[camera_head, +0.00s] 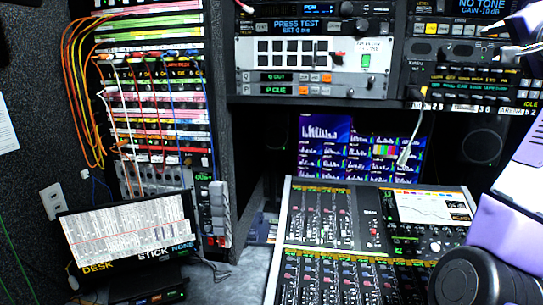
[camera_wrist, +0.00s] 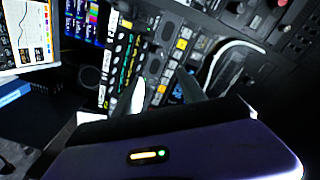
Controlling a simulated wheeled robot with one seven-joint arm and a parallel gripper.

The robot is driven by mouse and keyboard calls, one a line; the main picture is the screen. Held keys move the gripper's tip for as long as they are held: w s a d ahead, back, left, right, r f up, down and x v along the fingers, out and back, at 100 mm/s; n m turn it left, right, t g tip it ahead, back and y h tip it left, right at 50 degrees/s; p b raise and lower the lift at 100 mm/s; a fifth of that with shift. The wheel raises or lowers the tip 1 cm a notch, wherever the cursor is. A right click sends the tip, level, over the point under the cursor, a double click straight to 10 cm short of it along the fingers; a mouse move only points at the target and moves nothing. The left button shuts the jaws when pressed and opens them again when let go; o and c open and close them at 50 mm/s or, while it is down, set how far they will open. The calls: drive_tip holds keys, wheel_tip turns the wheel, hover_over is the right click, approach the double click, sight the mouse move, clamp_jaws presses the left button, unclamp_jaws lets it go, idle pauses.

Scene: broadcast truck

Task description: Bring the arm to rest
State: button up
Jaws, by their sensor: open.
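My gripper (camera_wrist: 162,92) shows in the wrist view with its two fingers apart and nothing between them. Its fingers point toward a rack panel with lit yellow and white buttons (camera_wrist: 180,45); I cannot tell the gap to it. In the head view my purple and black arm comes in along the right edge, raised beside the mixing console (camera_head: 330,225).
A patch bay (camera_head: 150,95) with orange, white, red and blue cables stands at left. A small screen (camera_head: 130,230) stands below it. A shelf of rack units (camera_head: 310,60) hangs over the monitors (camera_head: 345,150). A pale cable (camera_head: 410,145) hangs below the right rack.

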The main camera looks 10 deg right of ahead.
drive_tip(key=s+d+r+t+h, duration=0.1)
drive_tip(key=s+r+t+h, duration=0.1)
drive_tip(key=s+r+h, duration=0.3)
drive_tip(key=s+a+f+n+t+y+b, duration=0.15)
drive_tip(key=s+a+f+n, duration=0.35)
drive_tip(key=f, duration=0.8)
drive_tip(key=s+a+f+n+t+y, duration=0.15)
drive_tip(key=a+f, duration=0.55)
drive_tip(key=f, duration=0.7)
drive_tip(key=s+a+f+n+y, duration=0.25)
drive_tip(key=a+f+n, duration=0.3)
drive_tip(key=f, duration=0.75)
drive_tip(key=s+a+f+n+g+y+b, duration=0.1)
drive_tip(key=s+a+f+g, duration=0.1)
drive_tip(key=s+a+f, duration=0.3)
drive_tip(key=s+a+f+n+g+y, duration=0.1)
drive_tip(key=s+a+f, duration=0.4)
drive_tip(key=s+f, duration=0.6)
drive_tip(key=s+a+f+n+g+y+b, duration=0.1)
drive_tip(key=s+a+f+g+y, duration=0.2)
drive_tip(key=s+f, duration=0.5)
drive_tip(key=s+a+g, duration=0.1)
drive_tip(key=s+a, duration=0.1)
drive_tip(key=s, duration=0.8)
drive_tip(key=shift+s+f+b, duration=0.15)
drive_tip(key=shift+b, duration=0.2)
